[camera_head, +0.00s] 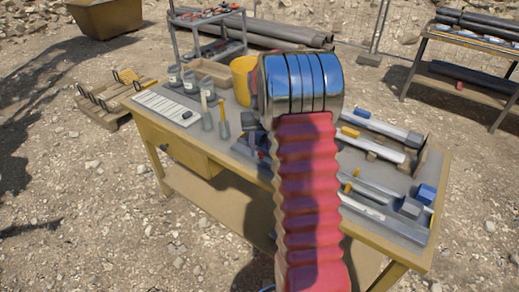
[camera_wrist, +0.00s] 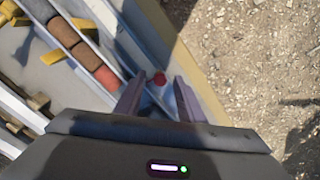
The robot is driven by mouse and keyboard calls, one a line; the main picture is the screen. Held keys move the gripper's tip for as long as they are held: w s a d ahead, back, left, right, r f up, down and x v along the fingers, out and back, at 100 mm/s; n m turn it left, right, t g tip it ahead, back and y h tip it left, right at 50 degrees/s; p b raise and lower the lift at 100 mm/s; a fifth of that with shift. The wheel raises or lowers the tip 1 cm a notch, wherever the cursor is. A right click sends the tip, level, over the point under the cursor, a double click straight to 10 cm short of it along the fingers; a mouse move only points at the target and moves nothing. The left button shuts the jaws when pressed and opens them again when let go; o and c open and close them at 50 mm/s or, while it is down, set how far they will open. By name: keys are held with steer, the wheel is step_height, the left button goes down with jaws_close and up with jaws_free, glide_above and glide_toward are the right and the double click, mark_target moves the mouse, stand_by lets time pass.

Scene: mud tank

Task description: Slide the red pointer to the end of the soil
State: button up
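In the wrist view, the red pointer (camera_wrist: 159,78) is a small round red knob. My gripper (camera_wrist: 160,83) is open, with one finger to the left of the pointer and one to the right. The pointer shows between the fingertips; I cannot tell whether either finger touches it. The soil (camera_wrist: 85,56) is a row of brown to reddish cylinders in a trough to the upper left. Its nearest visible piece (camera_wrist: 107,77) is reddish and lies left of the left finger. In the head view, my arm hides the pointer, the soil and my gripper.
The workbench (camera_head: 178,151) holds pale rails (camera_head: 374,146), a blue block (camera_head: 425,194) and several tools. Yellow pieces (camera_wrist: 53,57) lie beside the soil trough. Gravelly ground is past the bench edge on the right. A pipe rack (camera_head: 466,58) stands at the right.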

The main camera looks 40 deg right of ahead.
steer(key=shift+f, duration=0.2)
jaws_close()
stand_by(0.4)
